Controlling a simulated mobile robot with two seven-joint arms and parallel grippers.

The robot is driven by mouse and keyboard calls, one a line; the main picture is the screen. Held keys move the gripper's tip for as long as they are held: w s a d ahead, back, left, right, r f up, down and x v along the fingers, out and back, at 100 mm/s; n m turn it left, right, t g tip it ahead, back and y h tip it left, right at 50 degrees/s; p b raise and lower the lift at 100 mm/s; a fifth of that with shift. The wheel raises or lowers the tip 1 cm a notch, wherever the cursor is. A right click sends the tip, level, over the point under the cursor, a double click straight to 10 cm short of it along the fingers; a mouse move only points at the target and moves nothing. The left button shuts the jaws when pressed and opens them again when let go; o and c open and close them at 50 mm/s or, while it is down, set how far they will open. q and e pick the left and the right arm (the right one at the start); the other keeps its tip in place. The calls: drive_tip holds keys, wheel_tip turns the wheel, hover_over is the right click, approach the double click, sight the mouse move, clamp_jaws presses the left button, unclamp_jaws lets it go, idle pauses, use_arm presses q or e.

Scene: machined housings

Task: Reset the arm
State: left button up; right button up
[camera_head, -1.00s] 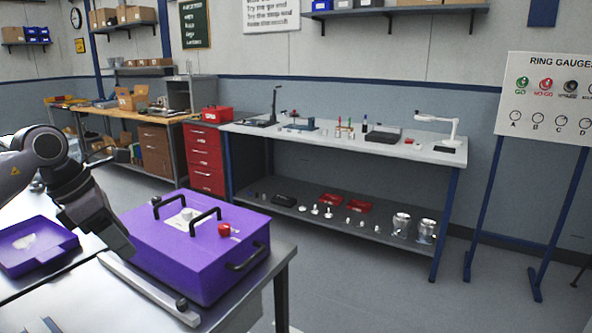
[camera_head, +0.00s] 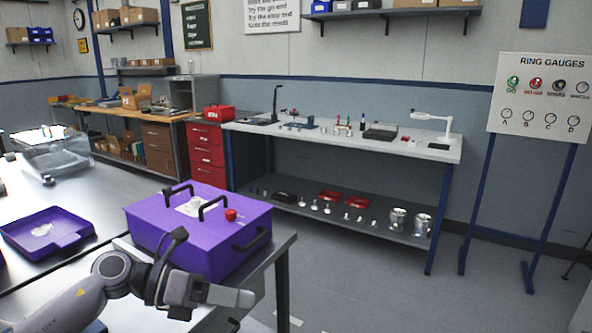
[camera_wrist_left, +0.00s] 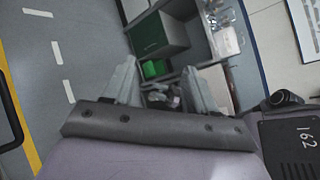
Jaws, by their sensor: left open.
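My left gripper (camera_head: 228,296) is low in the head view, in front of the purple box and beside the table's right end. Its arm comes in from the lower left. In the left wrist view its two grey fingers (camera_wrist_left: 160,88) stand apart with nothing between them. The purple box (camera_head: 185,243) has black handles and a red knob (camera_head: 231,214) on its lid, and stands on the metal table. My right gripper does not show.
A purple tray (camera_head: 75,232) lies on the metal table (camera_head: 105,185) at left. Behind stand a white-topped bench (camera_head: 340,142) with gauges, a red drawer cabinet (camera_head: 207,157) and a ring gauge board (camera_head: 541,97). The floor (camera_head: 370,285) at right is clear.

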use_arm(q)
drive_tip(key=s+a+f+m+t+y, duration=0.3)
drive_tip(key=s+f+m+y, duration=0.1)
drive_tip(key=s+f+m, duration=0.3)
drive_tip(key=s+a+f+m+t+y, duration=0.2)
drive_tip(key=s+f+m, duration=0.5)
drive_tip(key=f+m, duration=0.4)
drive_tip(key=s+a+f+m+t+y, duration=0.3)
drive_tip(key=s+a+f+m+y, duration=0.2)
drive_tip(key=f+m, duration=0.4)
drive_tip(key=s+m+y, duration=0.1)
drive_tip(key=s+m, duration=0.1)
drive_tip(key=m, duration=0.1)
drive_tip(key=shift+s+f+m+t, duration=0.15)
drive_tip(key=shift+f+m+t, duration=0.15)
drive_tip(key=shift+f, duration=0.1)
